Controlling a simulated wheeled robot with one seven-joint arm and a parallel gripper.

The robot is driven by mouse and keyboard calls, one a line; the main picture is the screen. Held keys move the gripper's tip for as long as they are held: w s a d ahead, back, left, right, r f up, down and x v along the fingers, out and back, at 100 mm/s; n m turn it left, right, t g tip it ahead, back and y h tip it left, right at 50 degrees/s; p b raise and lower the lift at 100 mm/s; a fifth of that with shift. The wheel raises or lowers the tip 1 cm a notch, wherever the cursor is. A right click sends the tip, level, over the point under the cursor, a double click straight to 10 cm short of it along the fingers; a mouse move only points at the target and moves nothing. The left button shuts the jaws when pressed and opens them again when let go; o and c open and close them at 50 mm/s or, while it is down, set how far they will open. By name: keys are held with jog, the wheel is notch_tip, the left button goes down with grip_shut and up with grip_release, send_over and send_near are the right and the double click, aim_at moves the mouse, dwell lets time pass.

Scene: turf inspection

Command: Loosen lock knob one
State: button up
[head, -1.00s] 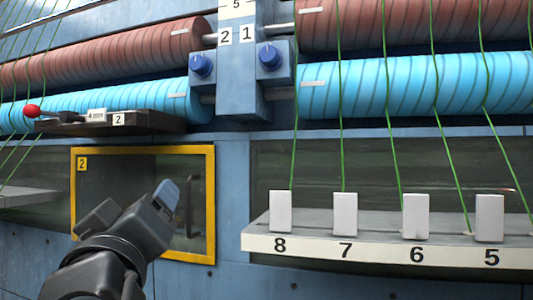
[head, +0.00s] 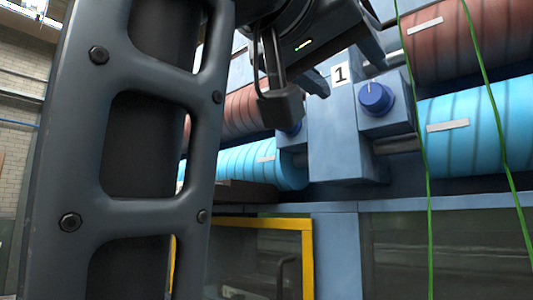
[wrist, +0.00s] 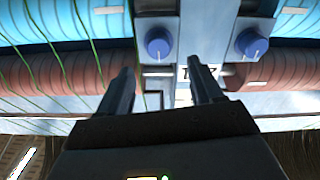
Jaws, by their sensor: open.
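Lock knob one (head: 375,98) is a blue round knob with a pale pointer line on a blue-grey block, beside the label 1 (head: 340,74). In the wrist view, which looks upside down, it appears as the left knob (wrist: 159,43). My gripper (wrist: 160,70) is open and empty; its two dark fingers lie apart, below knob one in that picture and roughly lined up with it, not around it. In the head view my gripper is at the top, up and left of knob one. The other knob (wrist: 251,43) is mostly hidden behind a finger in the head view.
Blue rolls (head: 480,130) and brown rolls (head: 450,40) flank the knob post. Green strands (head: 427,200) run down right of knob one. A yellow-framed window (head: 307,260) is below. My own arm link fills the left of the head view.

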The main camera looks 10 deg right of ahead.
aim_at(370, 94)
jog(key=p+x, duration=0.2)
jog(key=x, duration=0.4)
jog(key=shift+w+d+r, duration=0.1)
jog(key=shift+d+r, duration=0.1)
jog(key=shift+d, duration=0.05)
jog(key=shift+x, duration=0.85)
jog(key=shift+f, duration=0.15)
jog(key=shift+c, duration=0.2)
jog(key=c, duration=1)
jog(key=shift+c, duration=0.2)
